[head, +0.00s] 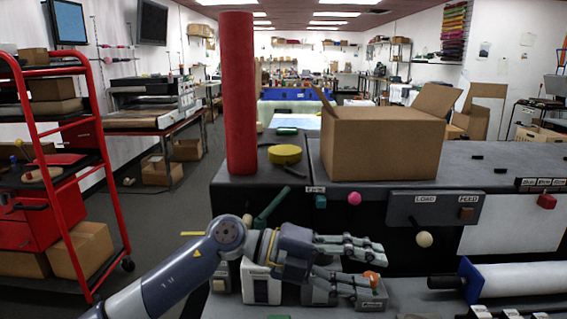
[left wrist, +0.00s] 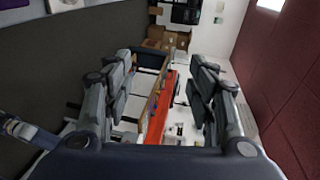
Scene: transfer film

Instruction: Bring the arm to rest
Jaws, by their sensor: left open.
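My left arm comes in from the lower left in the head view. My left gripper (head: 362,266) is open, its fingers pointing right in front of the dark machine (head: 480,165). A small orange knob-like thing (head: 371,277) shows at its lower fingertip; I cannot tell whether they touch. In the left wrist view the two fingers of the left gripper (left wrist: 166,100) stand wide apart with nothing held between them. My right gripper is not in view.
A red roll (head: 240,95) stands upright on the machine beside a yellow disc (head: 285,154) and an open cardboard box (head: 380,145). A white roller with a blue end plate (head: 468,280) lies at the lower right. A red cart (head: 60,150) stands left, with clear floor (head: 160,225) beside it.

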